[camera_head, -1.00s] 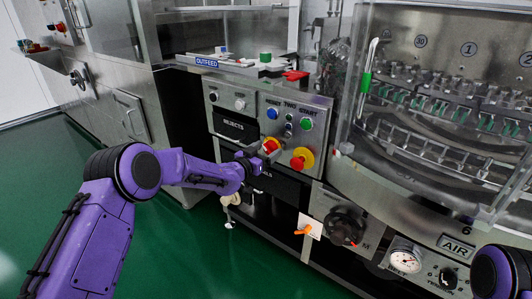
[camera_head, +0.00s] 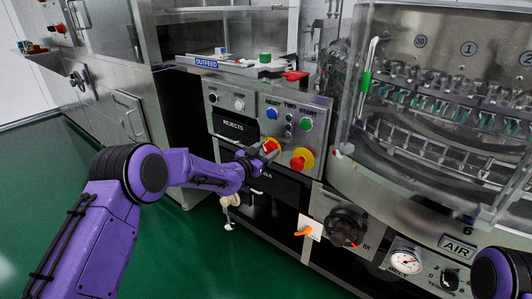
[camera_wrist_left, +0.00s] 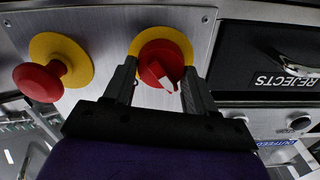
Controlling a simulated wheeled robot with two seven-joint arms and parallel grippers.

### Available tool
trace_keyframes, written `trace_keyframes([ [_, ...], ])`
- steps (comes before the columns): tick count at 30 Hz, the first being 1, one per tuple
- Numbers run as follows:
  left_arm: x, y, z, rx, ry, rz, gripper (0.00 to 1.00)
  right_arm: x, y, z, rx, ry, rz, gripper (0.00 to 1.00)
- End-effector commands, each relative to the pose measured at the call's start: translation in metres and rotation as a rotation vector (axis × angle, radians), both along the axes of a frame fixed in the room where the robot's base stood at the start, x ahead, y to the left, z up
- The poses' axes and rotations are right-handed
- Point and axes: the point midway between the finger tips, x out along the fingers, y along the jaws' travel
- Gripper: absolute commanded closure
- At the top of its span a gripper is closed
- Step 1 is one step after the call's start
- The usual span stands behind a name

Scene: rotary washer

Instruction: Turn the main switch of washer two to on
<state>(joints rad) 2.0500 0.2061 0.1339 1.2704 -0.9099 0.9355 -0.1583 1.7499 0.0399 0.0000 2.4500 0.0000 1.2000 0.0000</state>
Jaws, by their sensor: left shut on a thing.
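The main switch is a red rotary knob on a yellow plate (camera_wrist_left: 162,62), with a white mark on its face. In the head view the main switch (camera_head: 271,146) sits on the steel panel labelled TWO (camera_head: 313,112). My left gripper (camera_head: 266,150) is at the panel, its fingers on either side of the knob. In the left wrist view the gripper (camera_wrist_left: 160,85) is shut on the red knob. The fingers partly hide the knob in the head view. My right gripper is outside the frames; only a part of my right arm shows at the lower right.
A red mushroom button on a yellow ring (camera_head: 300,160) sits just right of the switch; it also shows in the left wrist view (camera_wrist_left: 42,80). Blue and green buttons (camera_head: 306,124) are above. The REJECTS drawer (camera_head: 234,127) is at left. An orange-handled valve (camera_head: 305,231) is below.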

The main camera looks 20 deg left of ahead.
Motion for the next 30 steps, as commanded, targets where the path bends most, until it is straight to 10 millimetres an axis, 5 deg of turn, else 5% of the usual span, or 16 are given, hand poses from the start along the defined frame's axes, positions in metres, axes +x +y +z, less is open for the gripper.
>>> trace_keyframes([
  [30, -0.002, -0.004, -0.009, 0.9, -0.325, -0.001, 0.75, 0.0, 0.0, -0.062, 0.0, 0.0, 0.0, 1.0],
])
